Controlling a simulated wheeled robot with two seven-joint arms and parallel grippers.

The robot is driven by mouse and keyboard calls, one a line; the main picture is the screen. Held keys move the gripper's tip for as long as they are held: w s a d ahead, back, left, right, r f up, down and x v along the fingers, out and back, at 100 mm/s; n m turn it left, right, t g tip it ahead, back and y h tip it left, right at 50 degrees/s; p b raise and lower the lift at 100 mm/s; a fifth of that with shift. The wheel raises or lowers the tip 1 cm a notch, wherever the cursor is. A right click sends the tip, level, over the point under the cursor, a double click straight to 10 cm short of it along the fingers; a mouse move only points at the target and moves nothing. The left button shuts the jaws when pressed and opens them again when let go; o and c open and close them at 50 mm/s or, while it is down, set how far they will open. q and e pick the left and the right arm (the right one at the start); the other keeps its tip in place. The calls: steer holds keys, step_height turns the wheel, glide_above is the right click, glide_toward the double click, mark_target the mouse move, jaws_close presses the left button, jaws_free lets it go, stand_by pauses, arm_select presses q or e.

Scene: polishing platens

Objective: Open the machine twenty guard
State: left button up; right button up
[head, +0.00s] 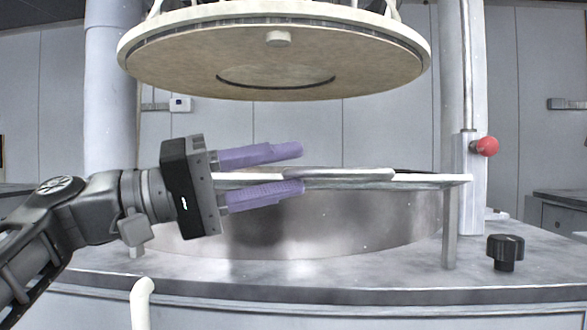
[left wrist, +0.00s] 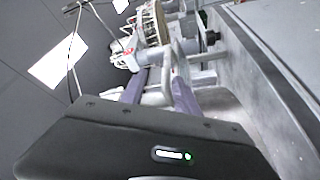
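The machine's guard appears to be the flat, pale-edged panel (head: 425,180) seen almost edge-on across the front of the round metal basin (head: 350,225). A grey bar like a handle (head: 345,174) runs along it. My left gripper (head: 300,168) comes in from the left with its purple fingers apart, one above and one below the level of the panel's edge and bar. In the left wrist view, a pale bar (left wrist: 167,70) shows between the spread fingers (left wrist: 160,85). I cannot tell whether either finger touches it. My right gripper is not in view.
A large round polishing head (head: 180,65) hangs above the basin. A grey column with a red knob (head: 487,146) stands at right. A black knob (head: 505,250) sits on the grey machine top (head: 370,275), and a white pipe (head: 142,300) rises at front left.

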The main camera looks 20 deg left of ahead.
arm_select(q)
steer(key=shift+a, duration=0.15)
steer(key=b+v, duration=0.1)
steer(key=v, duration=0.7)
steer(key=shift+a+f, duration=0.35)
steer(key=shift+f, duration=0.05)
stand_by(0.3)
stand_by(0.4)
